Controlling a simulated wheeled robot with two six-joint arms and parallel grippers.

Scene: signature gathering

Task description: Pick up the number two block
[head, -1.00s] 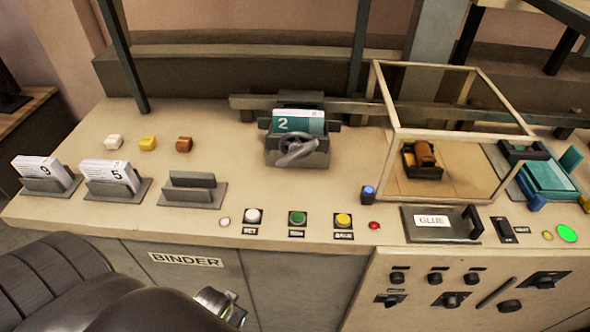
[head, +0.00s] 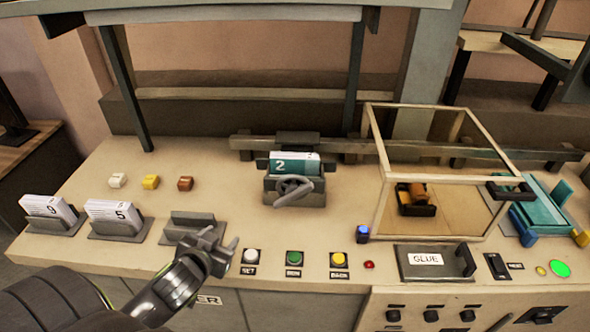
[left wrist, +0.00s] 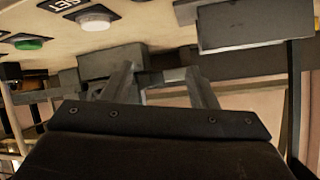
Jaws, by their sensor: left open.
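The number two block (head: 295,164), teal with a white top and a "2" on its face, sits upright in the grey clamp (head: 296,191) with a curved handle at the middle of the bench. My left gripper (head: 228,242) is open and empty at the front of the bench, left of the white button and well short of the block. In the left wrist view its two fingers (left wrist: 165,80) stand apart with nothing between them. I cannot pick out the block in that view. My right gripper is not in view.
Blocks 9 (head: 48,208) and 5 (head: 114,213) stand in holders at left; an empty holder (head: 194,225) is beside my left gripper. White, green and yellow buttons (head: 339,259) line the front. A glass case (head: 440,185) stands right of the clamp.

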